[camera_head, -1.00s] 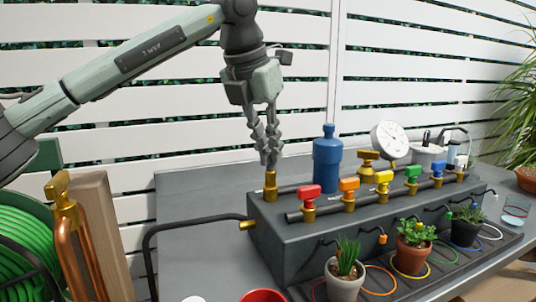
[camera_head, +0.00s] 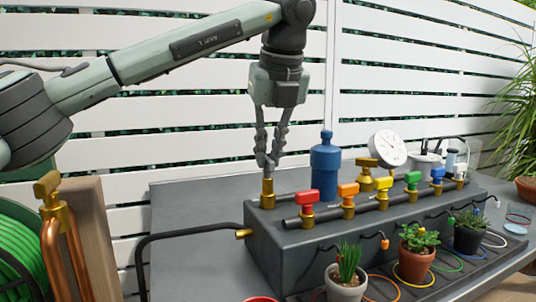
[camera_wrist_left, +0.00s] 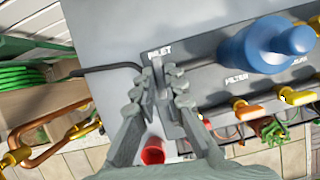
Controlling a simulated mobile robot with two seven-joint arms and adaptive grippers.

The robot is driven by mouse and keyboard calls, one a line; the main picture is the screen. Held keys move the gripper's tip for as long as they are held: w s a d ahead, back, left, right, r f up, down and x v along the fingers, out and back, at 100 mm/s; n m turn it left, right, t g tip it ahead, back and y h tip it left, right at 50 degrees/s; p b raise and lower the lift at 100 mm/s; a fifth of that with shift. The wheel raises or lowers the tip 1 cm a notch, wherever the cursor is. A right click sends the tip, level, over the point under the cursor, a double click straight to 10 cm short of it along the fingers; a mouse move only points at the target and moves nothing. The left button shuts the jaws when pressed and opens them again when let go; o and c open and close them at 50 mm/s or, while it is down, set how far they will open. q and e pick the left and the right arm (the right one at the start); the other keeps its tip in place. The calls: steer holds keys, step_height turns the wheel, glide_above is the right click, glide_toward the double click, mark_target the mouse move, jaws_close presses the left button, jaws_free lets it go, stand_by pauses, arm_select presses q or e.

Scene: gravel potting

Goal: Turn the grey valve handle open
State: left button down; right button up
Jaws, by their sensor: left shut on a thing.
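The grey valve handle (camera_wrist_left: 159,78) shows in the left wrist view as a narrow grey bar beside the INLET label. It lies between the fingers of my left gripper (camera_wrist_left: 160,95). In the head view my left gripper (camera_head: 268,160) points straight down, shut on the handle above a brass valve body (camera_head: 267,193). The fingers hide most of the handle there, so its exact angle is hard to tell. The valve stands at the left end of the dark grey manifold box (camera_head: 275,248). My right gripper is in neither view.
A blue canister (camera_head: 325,168) stands close right of the valve. A red-handled valve (camera_head: 307,199) and several other coloured valves line the manifold. A pressure gauge (camera_head: 388,148) is behind. Potted plants stand in front. A black pipe (camera_head: 180,236) enters from the left.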

arm_select(q)
steer(key=shift+n, duration=0.7)
steer(key=c, duration=1.6)
jaws_free()
steer(key=v, duration=1.2)
steer(key=shift+w+d+r, duration=0.1)
steer(key=shift+w+d, duration=0.05)
steer(key=shift+d, duration=0.1)
